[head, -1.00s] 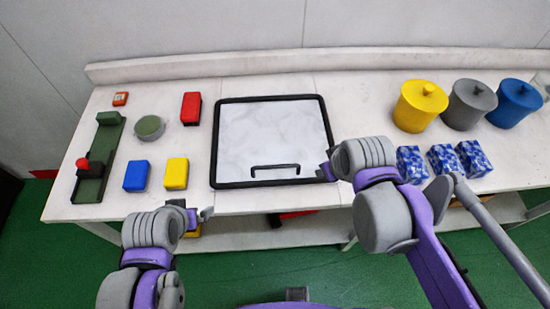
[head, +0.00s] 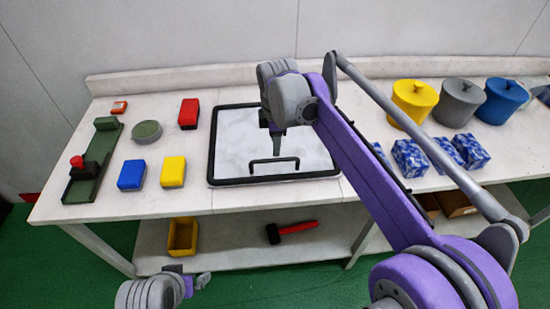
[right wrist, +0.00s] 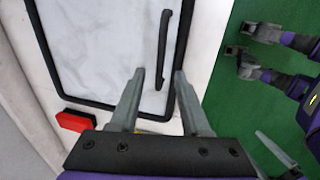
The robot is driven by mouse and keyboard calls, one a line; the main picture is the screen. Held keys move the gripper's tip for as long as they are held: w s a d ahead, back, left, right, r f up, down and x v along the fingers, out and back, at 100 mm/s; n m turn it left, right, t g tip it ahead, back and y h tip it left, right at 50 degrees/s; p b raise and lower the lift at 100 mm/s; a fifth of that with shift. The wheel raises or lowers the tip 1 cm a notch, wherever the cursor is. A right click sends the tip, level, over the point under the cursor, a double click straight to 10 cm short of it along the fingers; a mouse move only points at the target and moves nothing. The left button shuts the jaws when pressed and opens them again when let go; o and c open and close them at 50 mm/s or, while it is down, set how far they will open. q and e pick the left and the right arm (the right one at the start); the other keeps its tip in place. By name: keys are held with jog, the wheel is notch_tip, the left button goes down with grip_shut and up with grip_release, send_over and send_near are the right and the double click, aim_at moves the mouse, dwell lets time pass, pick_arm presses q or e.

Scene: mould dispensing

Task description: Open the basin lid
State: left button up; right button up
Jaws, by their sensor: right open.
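The basin lid (head: 235,140) is a white marbled panel in a black frame, lying flat and closed on the table. Its black bar handle (head: 274,161) is near the front edge and also shows in the right wrist view (right wrist: 163,50). My right gripper (head: 278,150) is over the lid, just behind the handle in the head view. In the right wrist view its two fingers (right wrist: 158,82) are apart and empty, with the handle ahead of the gap. My left gripper (head: 190,279) is low in front of the table, away from the lid; its jaw state is unclear.
Left of the lid are red (head: 188,113), yellow (head: 173,171) and blue (head: 132,175) blocks and a green round item (head: 147,131). Lidded pots (head: 413,101) and blue-patterned cubes (head: 409,156) stand right. A yellow bin (head: 182,237) and hammer (head: 291,230) are on the lower shelf.

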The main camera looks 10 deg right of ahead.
aim_at(275, 161)
jog(key=f, duration=0.4)
jog(key=w+f, duration=0.1)
jog(key=f, duration=0.2)
jog(key=shift+w+f, duration=0.1)
grip_shut()
dwell(1.2)
